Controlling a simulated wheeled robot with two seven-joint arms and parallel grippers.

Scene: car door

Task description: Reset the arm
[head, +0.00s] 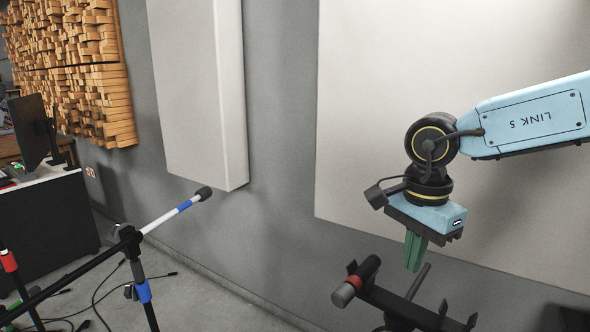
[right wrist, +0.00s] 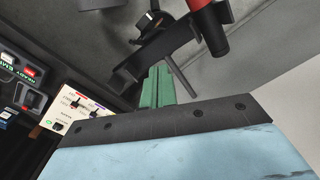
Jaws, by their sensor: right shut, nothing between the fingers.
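My right arm, light blue and marked LINK 5, comes in from the right in the head view. It ends in the right gripper (head: 415,252), which points down with its green fingers shut and nothing between them. The green fingers also show in the right wrist view (right wrist: 158,88), close together. In the head view the gripper hangs above and beside a black stand (head: 405,308) with a red and grey cylinder (head: 356,282). I cannot tell whether they touch. My left gripper is out of view.
A tripod stand with a blue and white boom (head: 175,218) stands at the left. Cables lie on the floor. A desk (head: 45,215) with a monitor (head: 33,132) is at the far left. Pale panels (head: 195,90) and a wooden block panel (head: 75,75) hang on the grey wall.

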